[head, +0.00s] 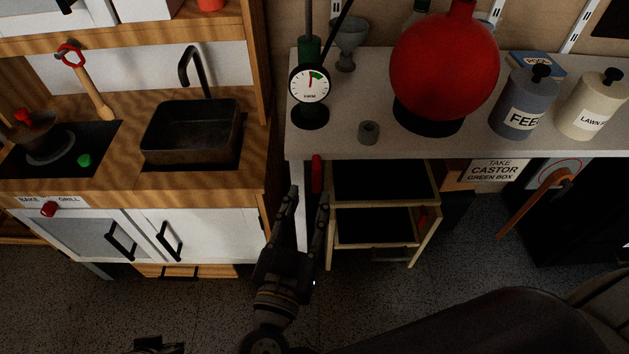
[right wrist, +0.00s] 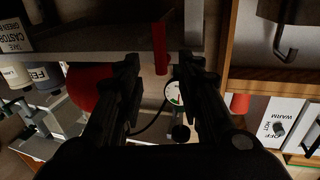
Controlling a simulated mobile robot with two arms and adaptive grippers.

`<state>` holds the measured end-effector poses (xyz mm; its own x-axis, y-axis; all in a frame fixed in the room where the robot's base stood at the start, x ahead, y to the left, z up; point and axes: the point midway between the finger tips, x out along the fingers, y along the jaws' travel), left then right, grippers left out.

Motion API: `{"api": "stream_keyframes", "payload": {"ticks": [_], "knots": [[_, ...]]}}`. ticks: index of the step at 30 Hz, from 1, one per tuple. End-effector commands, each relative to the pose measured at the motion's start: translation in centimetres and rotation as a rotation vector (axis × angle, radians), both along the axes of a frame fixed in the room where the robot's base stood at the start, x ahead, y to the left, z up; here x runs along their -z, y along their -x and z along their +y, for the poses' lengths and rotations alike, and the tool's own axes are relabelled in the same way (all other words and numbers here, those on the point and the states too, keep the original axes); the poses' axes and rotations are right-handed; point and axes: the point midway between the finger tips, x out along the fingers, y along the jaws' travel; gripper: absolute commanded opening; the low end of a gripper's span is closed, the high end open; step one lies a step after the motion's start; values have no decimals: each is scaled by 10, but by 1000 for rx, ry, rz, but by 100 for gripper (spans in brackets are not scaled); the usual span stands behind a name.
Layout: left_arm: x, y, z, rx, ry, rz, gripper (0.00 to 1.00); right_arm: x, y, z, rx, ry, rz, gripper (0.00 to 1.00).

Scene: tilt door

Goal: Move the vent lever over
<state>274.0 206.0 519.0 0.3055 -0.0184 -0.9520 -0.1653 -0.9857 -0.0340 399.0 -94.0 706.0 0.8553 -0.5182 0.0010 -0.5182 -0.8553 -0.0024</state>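A red upright handle (head: 317,174) hangs at the front left edge of the grey bench; it looks like the vent lever, though I see no label on it. My right gripper (head: 308,196) is open just in front of and below it, with its two fingers apart and pointing toward the bench. In the right wrist view the red handle (right wrist: 160,48) stands just beyond the gap between the open fingertips (right wrist: 158,68). I see no contact. A small dark part (head: 158,345) at the bottom edge of the head view may be my left gripper, mostly cut off.
The grey bench (head: 360,142) carries a gauge (head: 309,84), a red round flask (head: 445,70) and canisters. A wooden drawer frame (head: 384,240) stands under it. A toy kitchen (head: 190,196) is on the left. An orange handle (head: 535,205) is on the black unit at right.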

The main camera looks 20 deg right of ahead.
Motion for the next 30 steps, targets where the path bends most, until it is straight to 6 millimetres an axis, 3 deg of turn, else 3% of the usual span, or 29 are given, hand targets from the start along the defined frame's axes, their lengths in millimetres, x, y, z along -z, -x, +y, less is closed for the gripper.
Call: {"api": "stream_keyframes", "payload": {"ticks": [9, 22, 27, 30], "knots": [[0, 0, 0, 0, 0, 0, 0, 0, -44, -26, -1, 4, 0, 34], [0, 0, 0, 0, 0, -1, 0, 1, -53, -32, -1, 3, 3, 34], [0, 0, 0, 0, 0, -1, 0, 1, -53, -32, -1, 3, 3, 0], [0, 0, 0, 0, 0, -1, 0, 1, -53, -32, 0, 3, 3, 0]]}}
